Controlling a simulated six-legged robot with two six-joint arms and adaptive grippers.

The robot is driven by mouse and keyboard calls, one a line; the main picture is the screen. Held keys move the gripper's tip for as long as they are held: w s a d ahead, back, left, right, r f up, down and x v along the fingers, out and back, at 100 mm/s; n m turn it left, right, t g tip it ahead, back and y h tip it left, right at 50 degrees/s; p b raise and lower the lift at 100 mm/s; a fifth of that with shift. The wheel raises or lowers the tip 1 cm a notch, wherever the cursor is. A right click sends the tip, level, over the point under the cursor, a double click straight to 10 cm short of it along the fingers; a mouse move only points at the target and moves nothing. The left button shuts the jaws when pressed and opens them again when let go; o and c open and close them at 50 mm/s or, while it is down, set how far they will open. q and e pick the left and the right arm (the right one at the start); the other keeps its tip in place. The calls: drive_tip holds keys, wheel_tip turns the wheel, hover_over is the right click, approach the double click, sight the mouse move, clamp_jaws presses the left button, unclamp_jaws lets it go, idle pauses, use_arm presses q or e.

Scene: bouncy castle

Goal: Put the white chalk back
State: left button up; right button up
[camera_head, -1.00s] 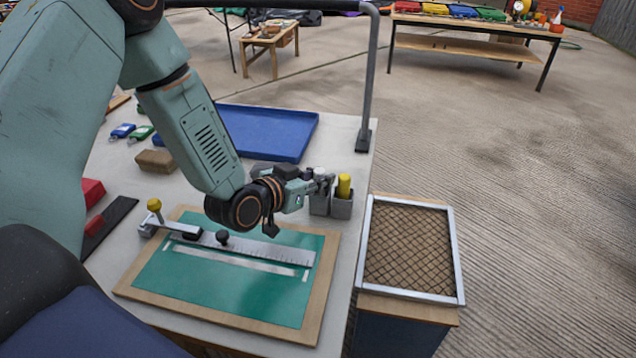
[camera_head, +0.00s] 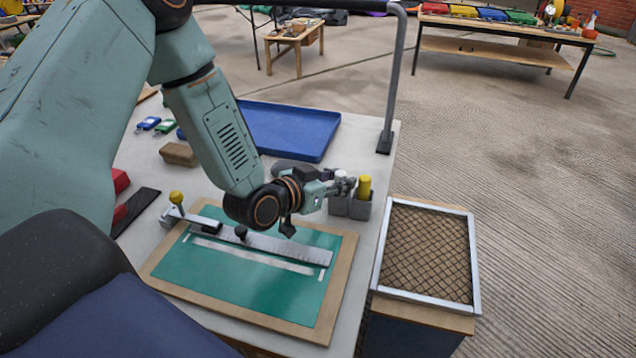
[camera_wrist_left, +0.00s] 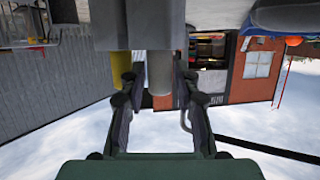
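The white chalk (camera_wrist_left: 160,75) shows in the left wrist view, upright in line with the grey two-cup holder (camera_wrist_left: 138,25), its end against or inside the holder. In the head view the holder (camera_head: 350,208) stands at the table's right edge, with the yellow chalk (camera_head: 364,187) in its right cup. The white chalk (camera_head: 341,175) is mostly hidden there by my fingers. My left gripper (camera_head: 343,187) is at the left cup. In its wrist view the fingers (camera_wrist_left: 160,92) stand apart on either side of the white chalk, with gaps visible. My right gripper is not in view.
A green cutting board (camera_head: 240,275) with a metal ruler lies below my arm. A blue tray (camera_head: 290,130) lies behind it. A grey post (camera_head: 392,90) rises at the table's right edge. A framed mesh box (camera_head: 428,255) stands right of the table.

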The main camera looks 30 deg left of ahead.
use_arm(q)
drive_tip(key=p+v, duration=0.6)
drive_tip(key=v, duration=0.5)
drive_tip(key=shift+s, duration=0.15)
idle(0.3)
wheel_tip(320, 180, up, 10)
drive_tip(key=p, duration=1)
